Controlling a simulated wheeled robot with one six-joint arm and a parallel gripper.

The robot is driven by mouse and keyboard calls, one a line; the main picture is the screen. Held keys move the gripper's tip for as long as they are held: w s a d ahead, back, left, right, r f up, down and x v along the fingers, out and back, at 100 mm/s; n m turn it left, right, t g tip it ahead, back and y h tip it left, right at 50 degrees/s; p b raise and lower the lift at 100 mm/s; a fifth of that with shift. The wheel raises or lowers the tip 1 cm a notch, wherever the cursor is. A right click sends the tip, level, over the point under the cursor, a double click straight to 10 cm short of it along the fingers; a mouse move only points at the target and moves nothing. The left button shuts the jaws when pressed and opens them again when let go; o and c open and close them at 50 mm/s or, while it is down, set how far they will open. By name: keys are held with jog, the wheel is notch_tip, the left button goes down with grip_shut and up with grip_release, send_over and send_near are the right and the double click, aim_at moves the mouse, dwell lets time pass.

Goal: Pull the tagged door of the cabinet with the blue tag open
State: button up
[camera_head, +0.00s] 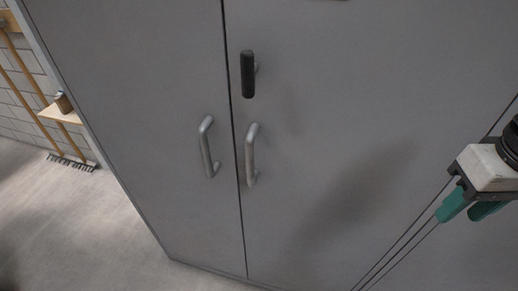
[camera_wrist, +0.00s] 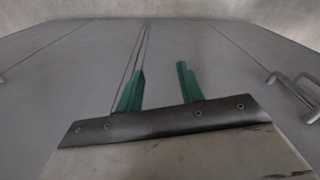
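A grey cabinet with two doors fills most of the head view; its left door (camera_head: 130,75) and right door (camera_head: 340,110) meet at a dark vertical seam. Each has a silver bar handle beside the seam, the left handle (camera_head: 206,148) and the right handle (camera_head: 251,155). A black handle (camera_head: 247,75) sits above the right one. The doors look closed. No blue tag shows in either view. My gripper (camera_head: 460,212) is at the right, well away from the handles. In the wrist view my gripper (camera_wrist: 159,72) has its green fingers apart and empty.
Thin dark parallel lines (camera_head: 408,240) run down the grey front near my gripper. In the wrist view, silver handles (camera_wrist: 292,88) show at the right edge. A rake (camera_head: 72,161) and a small wooden shelf (camera_head: 58,115) stand at far left. The floor (camera_head: 85,225) there is clear.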

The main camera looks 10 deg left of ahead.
jog(key=w+a+n, duration=0.3)
jog(key=a+n, duration=0.1)
jog(key=a, duration=0.5)
jog(key=m+t, duration=0.4)
send_near(249, 151)
jog(key=shift+y, duration=0.3)
jog(key=x, duration=1.2)
jog(key=shift+d, duration=0.25)
grip_shut()
